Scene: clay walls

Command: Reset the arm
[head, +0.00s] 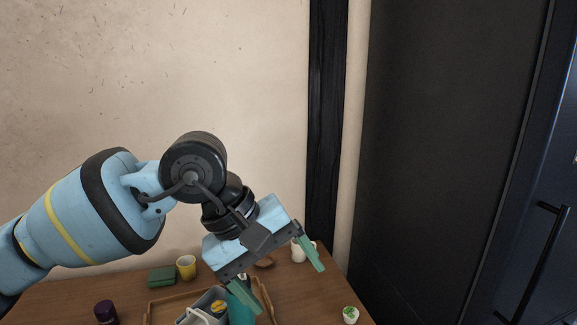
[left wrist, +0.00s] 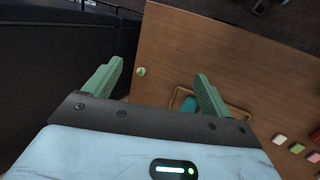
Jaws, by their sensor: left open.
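My left arm comes in from the left in the head view, and its gripper (head: 280,275) hangs above the right part of a wooden table. The two green fingers are wide apart with nothing between them. In the left wrist view the same open gripper (left wrist: 155,85) points down over the table edge, with bare wood and dark floor beyond the fingers. My right gripper is in neither view.
The wooden table (head: 330,290) holds a tray (head: 152,308) with a grey caddy and a teal bottle (head: 241,308). A yellow mug (head: 186,267), green box (head: 161,277), white mug (head: 299,254), purple jar (head: 106,313) and small white pot (head: 350,315) stand around it. A dark cabinet (head: 450,150) rises at right.

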